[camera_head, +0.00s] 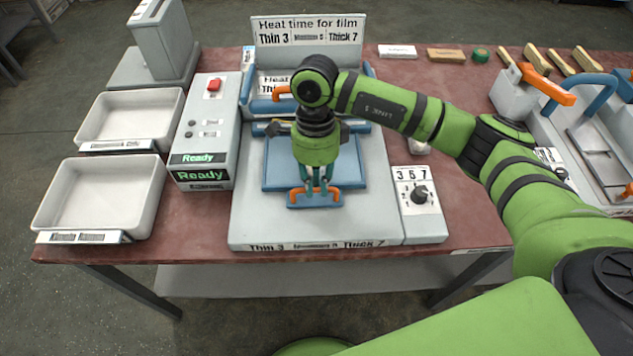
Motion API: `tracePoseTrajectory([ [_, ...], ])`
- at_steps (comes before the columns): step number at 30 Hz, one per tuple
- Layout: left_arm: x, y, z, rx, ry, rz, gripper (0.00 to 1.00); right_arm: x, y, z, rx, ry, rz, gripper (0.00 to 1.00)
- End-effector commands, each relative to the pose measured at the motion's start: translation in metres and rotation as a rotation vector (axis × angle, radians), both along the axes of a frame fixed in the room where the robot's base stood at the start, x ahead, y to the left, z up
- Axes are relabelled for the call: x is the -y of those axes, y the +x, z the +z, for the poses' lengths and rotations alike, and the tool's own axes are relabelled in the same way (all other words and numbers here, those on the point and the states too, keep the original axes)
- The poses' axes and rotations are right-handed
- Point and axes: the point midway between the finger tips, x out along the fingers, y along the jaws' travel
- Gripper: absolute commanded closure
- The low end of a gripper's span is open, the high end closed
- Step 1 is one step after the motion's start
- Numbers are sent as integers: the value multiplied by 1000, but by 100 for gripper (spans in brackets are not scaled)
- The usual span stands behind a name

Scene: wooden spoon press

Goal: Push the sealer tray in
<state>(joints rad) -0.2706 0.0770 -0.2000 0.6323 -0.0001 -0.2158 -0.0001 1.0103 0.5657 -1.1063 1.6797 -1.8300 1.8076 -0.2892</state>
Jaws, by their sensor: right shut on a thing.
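The sealer (268,220) is a large pale grey machine in the middle of the red table. Its blue tray (280,178) lies on the front part of the bed, with an orange handle (330,197) at its near edge. My right gripper (314,192) points down over the tray and is shut on the orange handle. The wrist and arm hide the middle of the tray and part of the sealer behind it. My left gripper is not in view.
A control box (207,135) with green Ready displays and two white bins (95,190) stand at left. A dial panel (420,200) sits right of the bed. Further right are wooden pieces (537,60) and another machine (540,125). The table's front edge is close.

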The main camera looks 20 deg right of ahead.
Motion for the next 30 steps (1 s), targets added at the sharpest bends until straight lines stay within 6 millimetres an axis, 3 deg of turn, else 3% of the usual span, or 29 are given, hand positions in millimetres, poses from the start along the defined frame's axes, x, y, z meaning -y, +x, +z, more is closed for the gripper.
tracePoseTrajectory([
  [3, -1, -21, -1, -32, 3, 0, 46, 2, 6, 5, 19, 0, -11, 100],
  [4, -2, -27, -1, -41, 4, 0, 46, 2, 6, 6, 19, 1, -11, 77],
  [6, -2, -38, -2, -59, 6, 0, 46, 2, 6, 6, 19, 1, -11, 56],
  [13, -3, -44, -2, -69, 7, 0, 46, 1, 4, 4, 11, -1, -8, 56],
  [16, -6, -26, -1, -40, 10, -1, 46, 1, 3, 4, 9, 0, -7, 56],
  [19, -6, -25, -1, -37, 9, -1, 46, 1, 5, 9, 11, 1, -7, 56],
  [23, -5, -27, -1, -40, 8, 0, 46, 2, 8, 28, 14, 0, -7, 56],
  [30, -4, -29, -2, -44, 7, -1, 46, 5, 18, 80, 15, 1, -7, 56],
])
